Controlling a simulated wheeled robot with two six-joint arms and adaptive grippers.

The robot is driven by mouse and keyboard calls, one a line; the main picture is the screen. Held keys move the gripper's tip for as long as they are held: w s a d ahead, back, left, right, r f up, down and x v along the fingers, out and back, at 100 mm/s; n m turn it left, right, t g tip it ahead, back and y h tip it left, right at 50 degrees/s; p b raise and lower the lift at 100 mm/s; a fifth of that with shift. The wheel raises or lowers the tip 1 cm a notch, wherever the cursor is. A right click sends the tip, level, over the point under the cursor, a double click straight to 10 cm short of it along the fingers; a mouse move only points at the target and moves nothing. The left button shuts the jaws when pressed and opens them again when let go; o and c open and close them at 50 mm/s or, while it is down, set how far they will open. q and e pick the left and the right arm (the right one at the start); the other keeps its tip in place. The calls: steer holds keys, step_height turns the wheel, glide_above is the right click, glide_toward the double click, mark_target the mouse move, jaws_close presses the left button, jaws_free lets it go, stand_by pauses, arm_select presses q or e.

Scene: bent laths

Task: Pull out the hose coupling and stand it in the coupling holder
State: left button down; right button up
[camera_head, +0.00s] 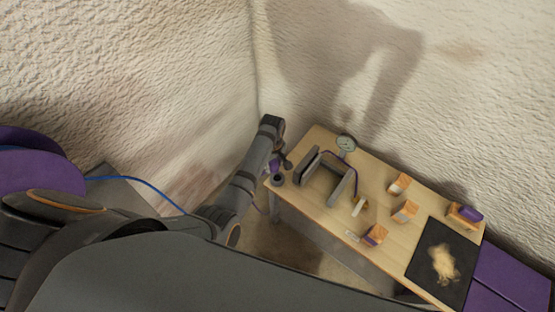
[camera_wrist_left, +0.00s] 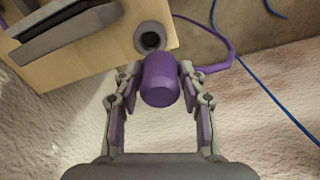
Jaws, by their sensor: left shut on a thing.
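My left gripper (camera_head: 281,162) is at the near left corner of the workbench. In the left wrist view its two fingers (camera_wrist_left: 160,75) are shut on the purple hose coupling (camera_wrist_left: 160,84), one on each side. The coupling also shows as a small purple patch in the head view (camera_head: 274,166). A dark round cup, which looks like the coupling holder (camera_wrist_left: 150,38), stands on the bench corner; it also shows in the head view (camera_head: 278,179). The coupling is just beside the cup in the wrist picture; the height between them cannot be told. My right gripper is not in view.
The wooden bench (camera_head: 319,218) carries a dark two-walled fixture (camera_head: 325,176), a round gauge (camera_head: 346,144), several orange-and-white blocks (camera_head: 404,211) and a black mat (camera_head: 427,258) with shavings. A purple hose (camera_wrist_left: 229,48) loops beside the coupling. A blue cable (camera_wrist_left: 279,104) lies right.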

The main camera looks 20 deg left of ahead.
mark_target(277, 166)
arm_select(q)
steer(key=w+n, duration=0.1)
steer(key=f+n, duration=0.1)
steer(key=shift+w+d+f+n, duration=0.1)
steer(key=shift+w+d+n, duration=0.25)
steer(key=shift+d+n, duration=0.05)
steer(key=shift+n, duration=0.3)
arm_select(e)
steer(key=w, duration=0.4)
arm_select(q)
steer(key=shift+f, duration=0.25)
step_height(277, 166, down, 2)
steer(key=b, duration=0.2)
steer(key=shift+f+b, duration=0.1)
steer(key=shift+b, duration=0.3)
step_height(277, 166, down, 3)
steer(key=b, duration=0.3)
steer(key=shift+r, duration=0.2)
steer(key=shift+f+b, duration=0.4)
steer(key=shift+f, duration=0.4)
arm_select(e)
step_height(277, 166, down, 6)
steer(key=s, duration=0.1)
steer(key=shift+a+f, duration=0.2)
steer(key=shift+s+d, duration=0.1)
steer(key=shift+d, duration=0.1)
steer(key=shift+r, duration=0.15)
